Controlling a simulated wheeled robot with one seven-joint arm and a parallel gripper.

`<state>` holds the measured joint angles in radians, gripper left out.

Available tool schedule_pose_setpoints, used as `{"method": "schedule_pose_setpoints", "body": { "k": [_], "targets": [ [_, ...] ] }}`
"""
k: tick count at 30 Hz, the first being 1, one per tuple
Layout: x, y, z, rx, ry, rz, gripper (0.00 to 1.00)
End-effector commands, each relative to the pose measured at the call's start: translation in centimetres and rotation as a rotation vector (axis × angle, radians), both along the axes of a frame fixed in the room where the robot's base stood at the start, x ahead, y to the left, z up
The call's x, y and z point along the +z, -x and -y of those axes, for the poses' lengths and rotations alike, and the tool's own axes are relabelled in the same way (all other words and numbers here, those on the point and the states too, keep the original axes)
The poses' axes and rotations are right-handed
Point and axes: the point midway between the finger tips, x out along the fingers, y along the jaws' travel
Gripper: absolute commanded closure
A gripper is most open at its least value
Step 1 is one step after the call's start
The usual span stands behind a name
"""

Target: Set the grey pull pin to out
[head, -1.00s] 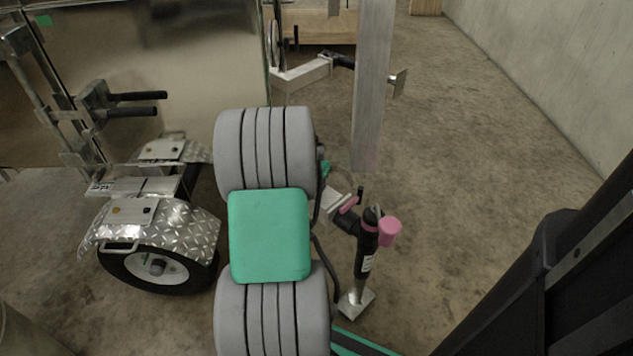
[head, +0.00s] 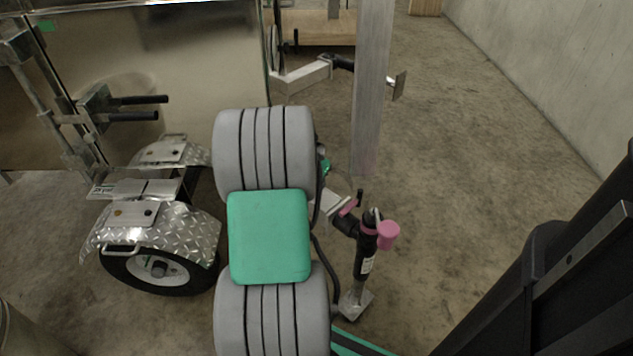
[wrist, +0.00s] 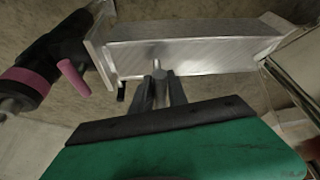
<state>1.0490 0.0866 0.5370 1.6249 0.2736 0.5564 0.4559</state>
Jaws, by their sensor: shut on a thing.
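In the wrist view my gripper (wrist: 160,88) points at the side of a bare metal beam (wrist: 190,50). Its two dark fingers are shut on the grey pull pin (wrist: 158,70), whose rounded end shows between the fingertips, close against the beam. How far the pin stands out of the beam cannot be told. In the head view my arm hides the pin and nearly all of the gripper.
A black jack with a pink knob (head: 388,235) stands right of my arm; its pink lever (wrist: 73,78) is left of the gripper in the wrist view. A trailer wheel and tread-plate fender (head: 180,228) are at left. Concrete floor (head: 480,130) is open at right.

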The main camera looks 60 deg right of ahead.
Motion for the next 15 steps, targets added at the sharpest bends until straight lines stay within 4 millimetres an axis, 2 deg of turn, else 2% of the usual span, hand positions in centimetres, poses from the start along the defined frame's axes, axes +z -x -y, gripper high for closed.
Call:
{"method": "schedule_pose_setpoints", "body": {
  "k": [1, 3, 11, 12, 15],
  "targets": [
    [1.89, -0.5, 0.07, 0.012, 0.005, 0.007, 1.0],
    [2.51, -0.48, 0.04, 0.012, 0.004, 0.007, 1.0],
    [2.45, -0.51, 0.12, 0.011, 0.006, 0.008, 1.0],
    [2.47, -0.52, 0.13, 0.011, 0.007, 0.008, 0.79],
    [2.47, -0.41, 0.18, 0.009, 0.007, 0.007, 0.71]
  ]
}}
